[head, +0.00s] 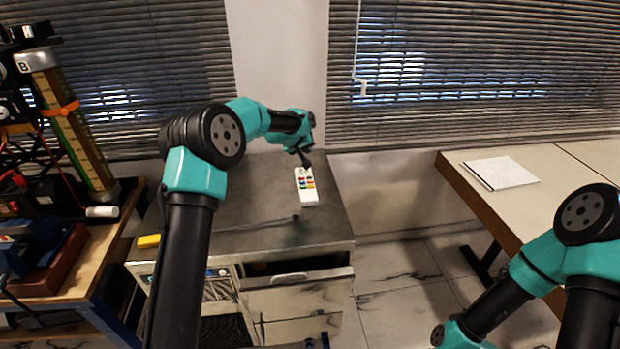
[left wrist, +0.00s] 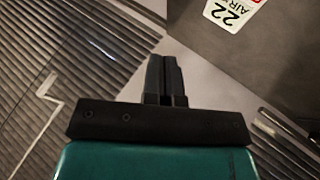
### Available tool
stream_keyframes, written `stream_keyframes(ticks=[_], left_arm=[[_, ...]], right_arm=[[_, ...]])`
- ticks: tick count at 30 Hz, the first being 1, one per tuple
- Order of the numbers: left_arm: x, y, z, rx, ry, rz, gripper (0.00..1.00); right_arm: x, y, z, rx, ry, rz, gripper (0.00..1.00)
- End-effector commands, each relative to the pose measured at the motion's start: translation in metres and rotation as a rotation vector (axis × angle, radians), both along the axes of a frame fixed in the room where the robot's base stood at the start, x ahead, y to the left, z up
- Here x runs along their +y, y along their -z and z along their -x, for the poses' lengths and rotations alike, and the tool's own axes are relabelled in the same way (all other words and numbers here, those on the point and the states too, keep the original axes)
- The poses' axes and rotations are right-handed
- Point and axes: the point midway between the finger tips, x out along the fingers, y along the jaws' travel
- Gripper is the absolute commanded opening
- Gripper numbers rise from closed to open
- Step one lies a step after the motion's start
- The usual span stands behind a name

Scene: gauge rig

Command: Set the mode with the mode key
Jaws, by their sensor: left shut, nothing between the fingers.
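A white handset (head: 309,198) with several coloured keys, red, blue and yellow among them, lies on the grey metal bench top (head: 250,235). The keys are too small to tell which is the mode key. My left gripper (head: 305,161) is at the handset's far end, over or just beside its top keys; I cannot tell whether it touches.
A drawer (head: 297,295) under the bench stands partly open. A yellow block (head: 148,241) lies at the bench's left. A cluttered rig (head: 72,135) stands far left. A white table (head: 550,180) with paper (head: 500,173) is at right.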

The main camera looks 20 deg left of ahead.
Motion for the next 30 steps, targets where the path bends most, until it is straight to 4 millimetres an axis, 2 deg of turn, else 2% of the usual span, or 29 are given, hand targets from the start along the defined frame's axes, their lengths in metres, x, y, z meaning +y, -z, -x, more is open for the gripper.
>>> stream_keyframes(ticks=[8,24,30], left_arm=[[0.000,0.019,0.000,0.002,-0.001,0.000,0.00],[0.000,0.078,0.000,0.002,0.000,0.000,0.00],[0.000,0.087,0.000,0.000,-0.001,-0.001,0.00]], right_arm=[[0.000,0.000,0.000,0.000,0.000,0.000,0.43],[0.000,0.000,0.000,0.000,0.000,0.000,0.43],[0.000,0.000,0.000,0.000,0.000,0.000,0.43]])
